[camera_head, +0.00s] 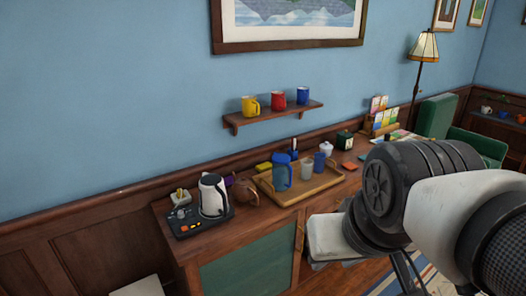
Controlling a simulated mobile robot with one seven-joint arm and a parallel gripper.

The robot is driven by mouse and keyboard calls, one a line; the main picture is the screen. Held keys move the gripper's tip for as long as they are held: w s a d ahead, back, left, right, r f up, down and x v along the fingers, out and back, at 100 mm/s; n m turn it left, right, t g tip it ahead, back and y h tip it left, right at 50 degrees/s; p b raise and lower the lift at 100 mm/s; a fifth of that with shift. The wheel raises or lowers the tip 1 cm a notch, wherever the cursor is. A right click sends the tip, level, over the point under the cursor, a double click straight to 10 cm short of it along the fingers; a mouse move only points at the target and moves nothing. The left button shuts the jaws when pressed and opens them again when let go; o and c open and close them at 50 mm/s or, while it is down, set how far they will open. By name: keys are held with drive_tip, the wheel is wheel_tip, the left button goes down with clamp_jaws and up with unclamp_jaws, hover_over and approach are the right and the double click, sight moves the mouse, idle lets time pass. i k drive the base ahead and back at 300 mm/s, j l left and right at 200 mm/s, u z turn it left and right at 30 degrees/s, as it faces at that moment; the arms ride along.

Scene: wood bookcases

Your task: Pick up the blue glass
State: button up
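A blue glass (319,161) stands upright on a wooden tray (325,183) on top of the wooden cabinet. A clear glass (307,168) stands just left of it, and a larger blue pitcher (282,173) stands further left on the same tray. My arm comes in from the right, in front of the cabinet, well apart from the blue glass. I cannot make out the fingers of my gripper in this view.
A kettle (213,196) and a brown round pot (244,193) stand left of the tray. A wall shelf (270,117) above holds yellow, red and blue mugs. A white jar (326,148) is behind the tray. A green chair (437,117) stands at the right.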

sight(319, 163)
drive_tip(key=u, duration=0.25)
drive_tip(key=i+l+u, duration=0.25)
drive_tip(key=l+u, duration=0.25)
drive_tip(key=i+l+u, duration=0.4)
drive_tip(key=l, duration=0.45)
drive_tip(key=l+u, duration=0.15)
drive_tip(key=l, duration=0.4)
drive_tip(key=i+l, duration=0.1)
drive_tip(key=l, duration=0.5)
drive_tip(key=i+l, duration=0.1)
drive_tip(key=l, duration=0.5)
drive_tip(key=i+l, duration=0.1)
drive_tip(key=l, duration=0.5)
drive_tip(key=i+l+u, duration=0.1)
drive_tip(key=l, duration=0.5)
